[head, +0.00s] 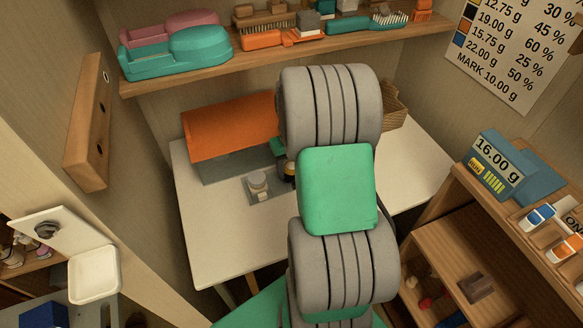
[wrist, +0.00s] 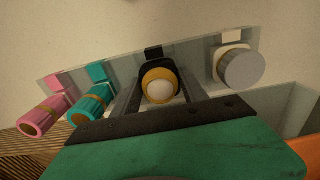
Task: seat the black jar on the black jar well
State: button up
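The black jar (wrist: 145,76) is in the wrist view, dark with a yellow ring and a pale round end facing the camera. The fingers of my gripper (wrist: 159,88) lie along both its sides and appear shut on it. A black tab (wrist: 153,52) stands right behind the jar and marks the black jar well on the grey tray. The well itself is hidden by the jar and fingers, so I cannot tell whether the jar touches its floor. In the head view my arm covers most of this spot.
A pink jar (wrist: 43,117) and a teal jar (wrist: 90,104) stand left of my gripper, each by a matching tab. A grey-white jar (wrist: 240,66) stands to the right. An orange cover (head: 231,126) lies behind the tray. The table's front left (head: 222,245) is clear.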

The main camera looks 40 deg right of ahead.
jog(key=shift+o, duration=1.4)
jog(key=shift+s+a+f, duration=0.1)
jog(key=shift+s+f, duration=0.2)
jog(key=shift+f, duration=0.2)
jog(key=shift+o, duration=0.4)
jog(key=r, duration=0.8)
jog(key=shift+w+r, duration=0.2)
jog(key=shift+r, duration=0.15)
jog(key=s+f, duration=0.1)
jog(key=s+a+f+m, duration=0.2)
jog(key=shift+s+f+g, duration=0.15)
jog(key=shift+s+g, duration=0.05)
jog(key=shift+g, duration=0.2)
jog(key=s, duration=0.1)
jog(key=s+a, duration=0.1)
jog(key=shift+s+a+f+m, duration=0.25)
jog(key=shift+s+m, duration=0.05)
jog(key=shift+s, duration=0.1)
jog(key=s+a+r+n+t+p, duration=0.2)
jog(key=a+r+n+t+p, duration=0.1)
jog(key=a+r, duration=1.1)
jog(key=a+n+p, duration=0.1)
jog(key=a+n, duration=0.1)
jog(key=a, duration=0.1)
jog(key=shift+a+r+n+t, duration=0.3)
jog(key=shift+t, duration=0.1)
